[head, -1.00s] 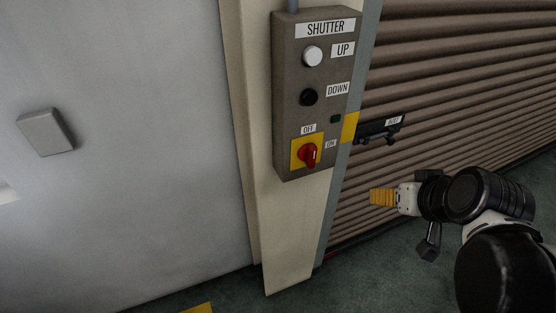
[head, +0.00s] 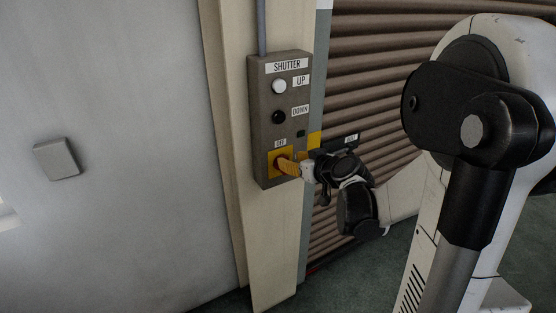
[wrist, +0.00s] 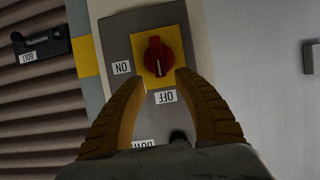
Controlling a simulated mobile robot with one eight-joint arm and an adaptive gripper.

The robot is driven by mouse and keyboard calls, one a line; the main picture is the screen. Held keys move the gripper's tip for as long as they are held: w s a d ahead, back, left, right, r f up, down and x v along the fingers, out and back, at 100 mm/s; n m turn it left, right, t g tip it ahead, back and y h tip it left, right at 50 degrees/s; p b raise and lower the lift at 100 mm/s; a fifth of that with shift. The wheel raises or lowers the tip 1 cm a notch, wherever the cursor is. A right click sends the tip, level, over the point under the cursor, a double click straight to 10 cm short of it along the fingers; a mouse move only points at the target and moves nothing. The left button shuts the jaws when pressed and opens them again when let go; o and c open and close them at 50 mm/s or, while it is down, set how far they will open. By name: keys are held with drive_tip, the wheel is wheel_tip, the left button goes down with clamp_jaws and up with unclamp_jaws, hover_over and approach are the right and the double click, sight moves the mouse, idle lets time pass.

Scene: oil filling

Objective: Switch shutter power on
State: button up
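The red rotary switch knob (wrist: 157,57) sits on a yellow plate (wrist: 181,14) at the bottom of the grey-brown shutter control box (head: 259,110). In the wrist view, the picture is upside down; the OFF label (wrist: 165,97) is below the knob and the ON label (wrist: 122,68) is to its left. The knob's ridge lies vertical, its white mark toward OFF. My gripper (wrist: 161,77) is open, its two yellow fingers on either side of the knob's lower part. Contact cannot be told. In the head view, my gripper (head: 283,165) hides most of the knob.
Above the switch are a white UP button (head: 279,86) and a black DOWN button (head: 278,117). A black latch (wrist: 40,45) with a small label is mounted by the ribbed brown shutter (head: 375,40). A grey wall box (head: 57,158) is at the left. The wall between is bare.

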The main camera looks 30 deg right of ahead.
sight(285, 157)
drive_tip(key=x, duration=0.4)
drive_tip(key=shift+a+b, duration=0.1)
drive_tip(key=shift+b, duration=0.25)
clamp_jaws()
